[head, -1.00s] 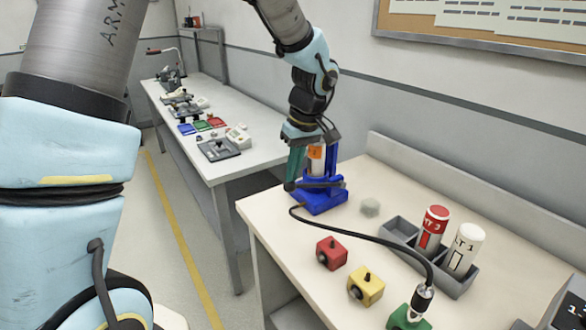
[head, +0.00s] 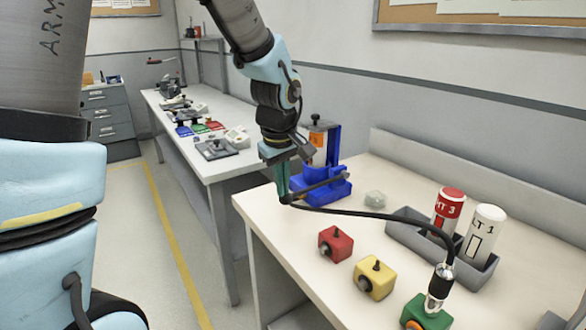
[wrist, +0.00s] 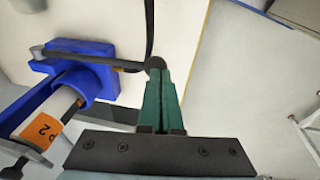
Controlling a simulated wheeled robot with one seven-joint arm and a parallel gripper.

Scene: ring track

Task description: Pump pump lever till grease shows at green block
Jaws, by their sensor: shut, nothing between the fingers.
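The pump (head: 335,155) has a blue base and body and an orange-labelled cylinder. It stands at the table's far left end, and its blue body also shows in the wrist view (wrist: 97,85). Its dark lever (head: 320,186) slopes down to the left, ending in a black knob (wrist: 155,63). My gripper (head: 284,197) is shut, its green fingertips (wrist: 157,72) at the knob with nothing between them; whether they touch it I cannot tell. A black hose runs to a metal coupler (head: 440,284) on the green block (head: 426,314).
A red block (head: 335,243) and a yellow block (head: 374,278) sit between pump and green block. A grey tray (head: 408,237) holds a red and a white cartridge. A small pale lump (head: 375,199) lies beside the pump. Another bench (head: 225,165) stands behind left.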

